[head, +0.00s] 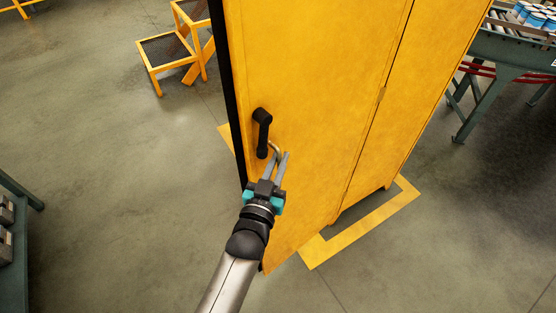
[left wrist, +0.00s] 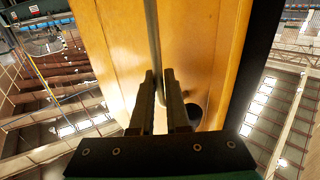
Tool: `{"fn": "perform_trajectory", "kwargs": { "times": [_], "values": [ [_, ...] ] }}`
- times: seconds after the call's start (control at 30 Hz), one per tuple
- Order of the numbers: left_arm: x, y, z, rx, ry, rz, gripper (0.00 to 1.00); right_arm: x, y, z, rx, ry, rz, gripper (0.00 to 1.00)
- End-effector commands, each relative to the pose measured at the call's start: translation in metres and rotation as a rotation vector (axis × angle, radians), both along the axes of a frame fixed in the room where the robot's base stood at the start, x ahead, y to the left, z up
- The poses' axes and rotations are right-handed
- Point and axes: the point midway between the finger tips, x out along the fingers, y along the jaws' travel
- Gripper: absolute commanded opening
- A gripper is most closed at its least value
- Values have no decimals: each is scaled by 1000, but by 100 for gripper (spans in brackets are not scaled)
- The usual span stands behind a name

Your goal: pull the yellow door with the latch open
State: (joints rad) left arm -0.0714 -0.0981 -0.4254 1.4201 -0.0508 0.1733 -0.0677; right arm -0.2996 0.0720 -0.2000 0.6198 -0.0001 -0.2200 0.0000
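The yellow door (head: 310,90) stands at an angle to the yellow cabinet, its free edge at the left. A black latch handle (head: 262,133) is fixed near that edge, with a curved metal piece (head: 275,148) beside its lower end. My left gripper (head: 279,157) is at this metal piece, just below and right of the handle. Its two fingers stand a little apart, and the metal piece reaches to their tips; I cannot tell whether they touch it. In the left wrist view the fingers (left wrist: 160,75) show a narrow gap against the door (left wrist: 215,50). My right gripper is not in view.
The cabinet's yellow side (head: 425,100) is at the right. Yellow floor marking (head: 350,237) surrounds its foot. A yellow-framed step stand (head: 170,65) is at the back left, and a green conveyor table (head: 490,100) at the right. The floor left of the door is clear.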

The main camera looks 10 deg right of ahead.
Motion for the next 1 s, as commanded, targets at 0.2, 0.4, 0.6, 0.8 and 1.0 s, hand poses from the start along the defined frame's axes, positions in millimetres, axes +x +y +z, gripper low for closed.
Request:
{"fn": "perform_trajectory", "kwargs": {
  "times": [0.2,0.4,0.6,0.8,1.0],
  "values": [
    [1,-2,3,-3,-5,-2,36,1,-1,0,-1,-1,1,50],
    [0,-1,1,-2,-2,-1,43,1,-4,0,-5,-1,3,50],
    [-3,1,0,0,-1,0,43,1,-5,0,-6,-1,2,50],
    [-25,12,0,-1,0,0,43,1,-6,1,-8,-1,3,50],
    [-61,28,-1,0,1,-1,43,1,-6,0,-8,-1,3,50]
  ]
}}
